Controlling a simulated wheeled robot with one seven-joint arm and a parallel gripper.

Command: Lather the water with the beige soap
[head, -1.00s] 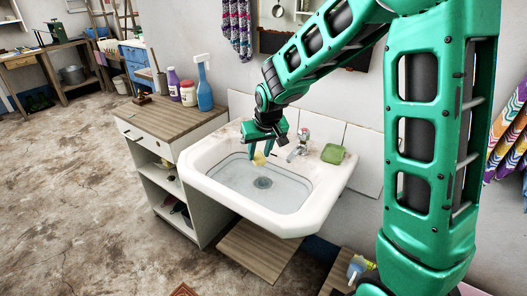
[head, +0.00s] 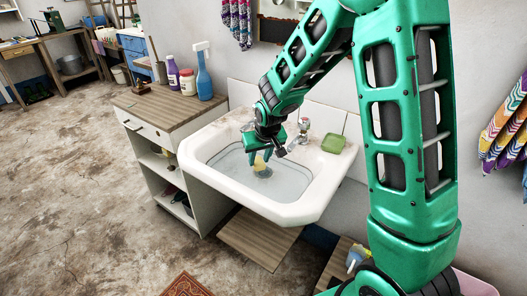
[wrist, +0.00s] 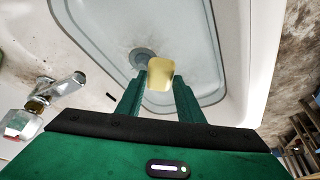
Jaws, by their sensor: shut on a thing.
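The beige soap (wrist: 160,74) is between the fingers of my gripper (wrist: 160,88) in the wrist view, and the gripper is shut on it. In the head view the soap (head: 260,163) hangs below my gripper (head: 260,153), over the white basin (head: 296,213). Clear water (head: 285,182) lies in the basin, and I see no foam on it. The soap is at or close above the water; I cannot tell whether it touches. The drain (wrist: 141,58) shows just beyond the soap in the wrist view.
A tap (head: 300,133) stands at the basin's back rim, with a green soap dish or block (head: 333,143) to its right. A wooden-topped cabinet (head: 165,109) at left holds a spray bottle (head: 203,72) and other bottles. The floor at left is mostly clear.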

